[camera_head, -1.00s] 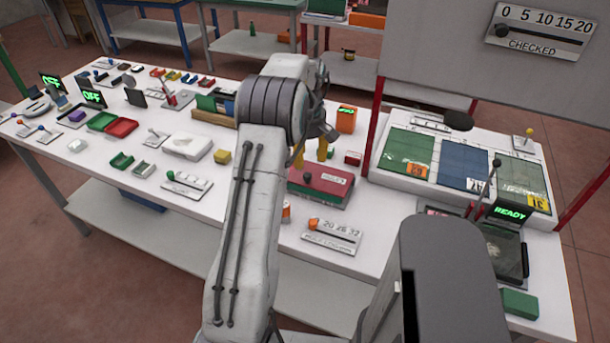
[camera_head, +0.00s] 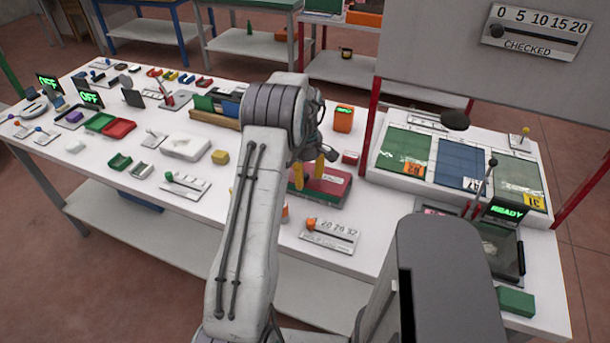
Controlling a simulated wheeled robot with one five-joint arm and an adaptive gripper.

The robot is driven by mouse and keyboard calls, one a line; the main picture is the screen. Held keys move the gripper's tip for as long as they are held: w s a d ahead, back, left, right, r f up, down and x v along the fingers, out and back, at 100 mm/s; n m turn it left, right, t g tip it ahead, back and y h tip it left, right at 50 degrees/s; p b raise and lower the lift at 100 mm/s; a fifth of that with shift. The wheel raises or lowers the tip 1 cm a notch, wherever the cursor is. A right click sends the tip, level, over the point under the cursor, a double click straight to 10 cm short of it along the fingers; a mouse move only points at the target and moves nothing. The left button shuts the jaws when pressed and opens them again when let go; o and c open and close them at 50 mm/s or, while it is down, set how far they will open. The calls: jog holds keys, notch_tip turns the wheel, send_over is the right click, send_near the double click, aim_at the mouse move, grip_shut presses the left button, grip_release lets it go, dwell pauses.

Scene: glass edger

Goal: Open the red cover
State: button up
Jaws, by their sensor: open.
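The red cover (camera_head: 328,192) is the flat top of a low box on the white table, in the middle of the head view, with a pale label on it. It lies closed. My gripper (camera_head: 309,175) hangs over its back left part, yellow fingertips pointing down and spread apart, with nothing seen between them. The fingers and my arm hide the cover's left side and its knob. I cannot tell whether the fingertips touch the cover.
A slider plate (camera_head: 330,235) lies in front of the cover. A panel with green and blue pads (camera_head: 460,165) is to the right. A yellow block (camera_head: 220,157) and white tray (camera_head: 186,146) are to the left.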

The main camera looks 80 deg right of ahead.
jog(key=shift+f, duration=0.3)
jog(key=shift+o, duration=0.3)
grip_shut()
